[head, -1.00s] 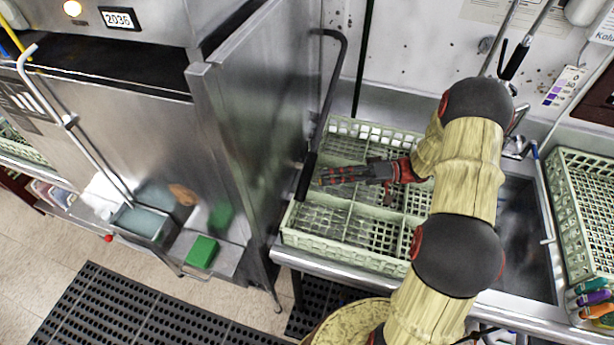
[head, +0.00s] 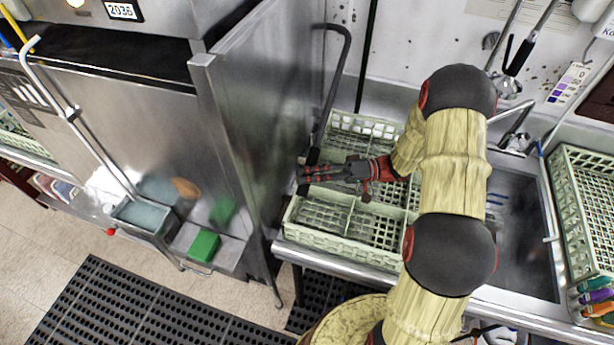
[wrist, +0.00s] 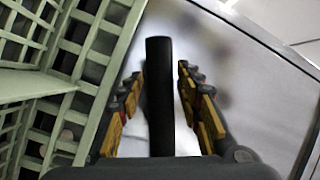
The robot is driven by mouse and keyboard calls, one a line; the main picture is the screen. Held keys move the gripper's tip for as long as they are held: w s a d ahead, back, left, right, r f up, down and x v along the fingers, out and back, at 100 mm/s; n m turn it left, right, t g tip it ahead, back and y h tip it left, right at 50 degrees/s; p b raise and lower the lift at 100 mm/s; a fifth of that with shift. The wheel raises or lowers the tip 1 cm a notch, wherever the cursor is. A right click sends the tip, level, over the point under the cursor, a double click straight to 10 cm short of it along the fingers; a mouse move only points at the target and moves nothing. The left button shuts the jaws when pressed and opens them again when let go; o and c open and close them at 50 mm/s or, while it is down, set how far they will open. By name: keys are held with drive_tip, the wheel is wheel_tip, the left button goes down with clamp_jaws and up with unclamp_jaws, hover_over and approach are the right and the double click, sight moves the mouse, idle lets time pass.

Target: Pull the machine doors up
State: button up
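The steel dish machine (head: 130,120) stands at the left, with a tall door panel (head: 262,120) facing my arm. A bent grey lever (head: 341,80) hangs beside that panel and ends in a black grip (head: 313,156). My gripper (head: 303,179) is at that grip, partly covering it in the head view. In the wrist view the black grip (wrist: 160,90) stands between the two fingers of my gripper (wrist: 160,78), with a visible gap on each side. The fingers are open around it. A second bent bar (head: 85,140) runs down the machine's front left.
Pale green racks (head: 345,258) sit on the counter under my gripper, close by. A sink (head: 520,225) and another rack (head: 580,200) are at the right. A lower shelf holds a green block (head: 203,246) and a tub (head: 143,222). Black mats (head: 130,305) cover the floor.

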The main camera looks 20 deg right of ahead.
clamp_jaws()
idle(0.6)
